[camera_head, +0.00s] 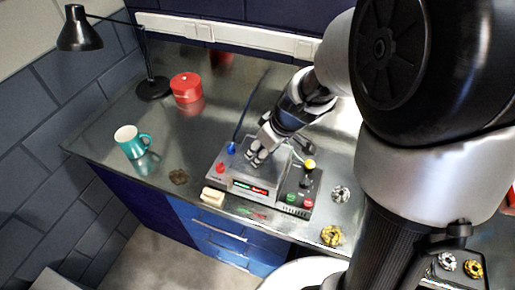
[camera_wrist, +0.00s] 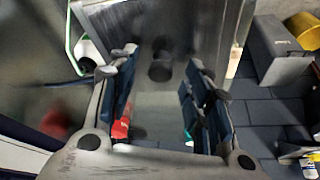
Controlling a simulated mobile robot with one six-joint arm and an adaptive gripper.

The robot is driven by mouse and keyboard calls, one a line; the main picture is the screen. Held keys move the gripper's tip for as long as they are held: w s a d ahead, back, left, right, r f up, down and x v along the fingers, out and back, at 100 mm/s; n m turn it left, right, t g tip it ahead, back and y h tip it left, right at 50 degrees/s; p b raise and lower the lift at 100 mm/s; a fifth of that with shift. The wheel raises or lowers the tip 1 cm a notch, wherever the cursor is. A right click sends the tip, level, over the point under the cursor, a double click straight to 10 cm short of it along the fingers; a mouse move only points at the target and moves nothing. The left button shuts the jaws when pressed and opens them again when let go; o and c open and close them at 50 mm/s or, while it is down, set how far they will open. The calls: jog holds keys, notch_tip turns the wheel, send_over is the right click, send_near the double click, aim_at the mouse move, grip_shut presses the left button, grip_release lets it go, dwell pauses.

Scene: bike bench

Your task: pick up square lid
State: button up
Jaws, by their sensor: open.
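The grey square lid (camera_head: 272,166) appears as a raised, sloping panel in the middle of the grey control box on the metal bench; I cannot tell its exact edges. My gripper (camera_head: 256,157) reaches down from the upper right and is over this panel, with its fingertips close to its surface. Contact cannot be told. In the wrist view my gripper (camera_wrist: 160,72) has its two fingers apart, with a blurred grey surface and two dark round spots between them. Nothing is seen held.
Coloured buttons, a blue knob (camera_head: 231,147) and a yellow knob (camera_head: 310,164) surround the panel. A cream block (camera_head: 212,196) is at the box's front left. A teal mug (camera_head: 127,141), red tin (camera_head: 186,86) and black lamp (camera_head: 152,88) stand left. Gold and silver parts lie right.

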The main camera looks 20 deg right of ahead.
jog(key=shift+c, duration=0.5)
grip_shut()
jog(key=shift+r, duration=0.15)
